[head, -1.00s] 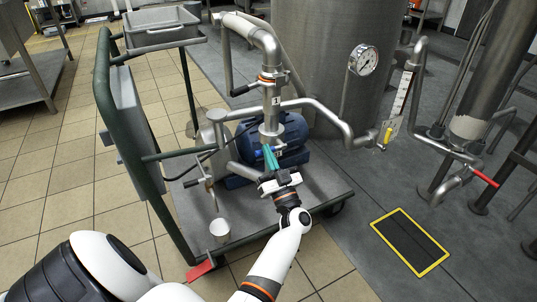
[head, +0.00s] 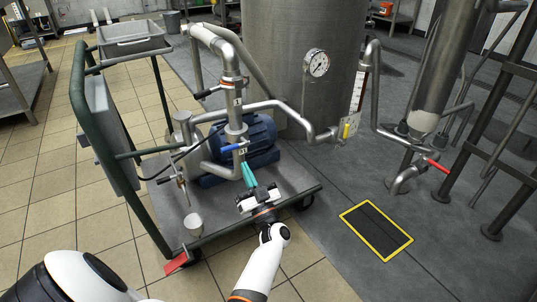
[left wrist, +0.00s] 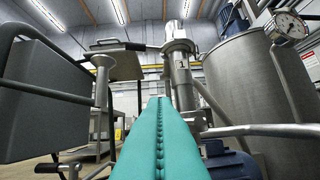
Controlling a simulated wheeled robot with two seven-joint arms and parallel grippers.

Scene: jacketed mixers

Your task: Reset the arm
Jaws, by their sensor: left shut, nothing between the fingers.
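My left gripper (head: 248,175) has teal fingers and is shut with nothing between them. In the head view it is over the front part of the pump cart (head: 296,192), just in front of the vertical pipe with the blue-handled valve (head: 234,147). In the left wrist view the teal fingers (left wrist: 160,140) lie together and point up toward the pipe (left wrist: 181,70). Whether they touch the pipe or valve I cannot tell. My right gripper is not in view.
A blue motor (head: 258,138) sits on the cart behind the gripper. A steel tank (head: 285,60) with a gauge (head: 316,63) stands behind. A white cup (head: 193,223) is at the cart's front left. A yellow-framed floor plate (head: 376,230) lies right, on open floor.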

